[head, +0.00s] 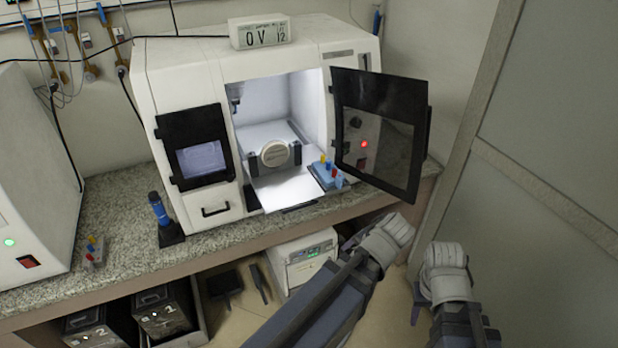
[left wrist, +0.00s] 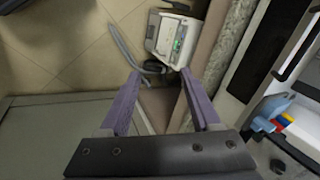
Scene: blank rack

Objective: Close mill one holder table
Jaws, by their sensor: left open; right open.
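The white mill (head: 180,75) stands on the counter with its dark glass door (head: 378,130) swung open to the right. Its holder table (head: 290,190) sticks out of the lit chamber toward the front, with a round pale disc (head: 275,153) in a dark clamp behind it. My left gripper (head: 352,240) is low in front of the counter edge, below the door and apart from the table. In the left wrist view its purple fingers (left wrist: 160,74) are spread and empty. My right gripper (head: 417,300) is further right, over the floor, touching nothing; its fingers are partly hidden.
A blue rack with coloured pegs (head: 327,172) stands beside the holder table. A blue-handled tool (head: 160,210) stands left of the mill. Another white machine (head: 30,180) is at far left. A white box (head: 305,258) and black bins (head: 165,308) sit under the counter. A wall closes the right.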

